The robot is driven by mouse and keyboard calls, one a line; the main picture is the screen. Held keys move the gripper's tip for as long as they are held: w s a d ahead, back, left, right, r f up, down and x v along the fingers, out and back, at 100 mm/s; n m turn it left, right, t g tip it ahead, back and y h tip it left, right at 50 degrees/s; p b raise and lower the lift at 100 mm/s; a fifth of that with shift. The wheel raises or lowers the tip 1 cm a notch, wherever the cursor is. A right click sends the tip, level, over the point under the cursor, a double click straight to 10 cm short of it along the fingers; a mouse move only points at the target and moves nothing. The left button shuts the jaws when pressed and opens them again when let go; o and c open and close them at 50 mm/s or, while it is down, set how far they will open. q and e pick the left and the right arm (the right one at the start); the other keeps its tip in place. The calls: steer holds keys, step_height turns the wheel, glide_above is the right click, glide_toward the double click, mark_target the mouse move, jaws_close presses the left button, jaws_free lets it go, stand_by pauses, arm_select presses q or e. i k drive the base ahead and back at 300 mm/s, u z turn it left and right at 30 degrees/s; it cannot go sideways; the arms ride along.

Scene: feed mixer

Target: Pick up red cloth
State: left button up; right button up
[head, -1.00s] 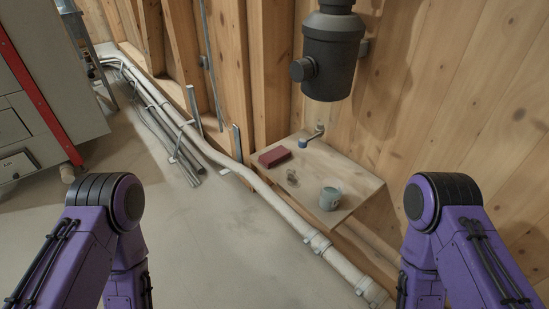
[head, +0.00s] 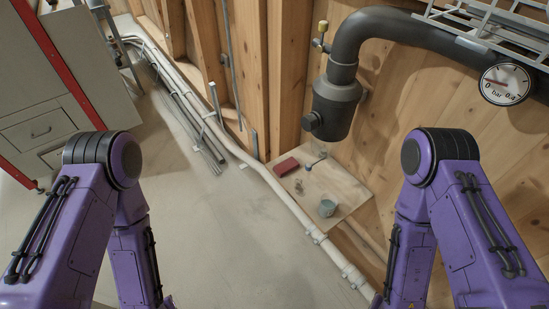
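The red cloth (head: 286,166) looks like a small folded, block-like bundle. It lies at the back left of a small wooden wall shelf (head: 343,190) in the head view. Both of my purple arms come in from the sides, bent downward at the elbows. Neither gripper shows in the picture. Nothing of mine touches the cloth, and the shelf lies between and beyond my arms.
On the shelf are a grey-green mug (head: 327,207), a blue-ended item (head: 310,166) and a small brown item (head: 298,186). A dark canister (head: 336,103) hangs above. White pipes (head: 265,172) run along the wall. The floor (head: 205,235) is clear.

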mark_target(290, 164)
steer(key=u, duration=1.5)
steer(key=i, duration=2.1)
steer(key=z, duration=2.3)
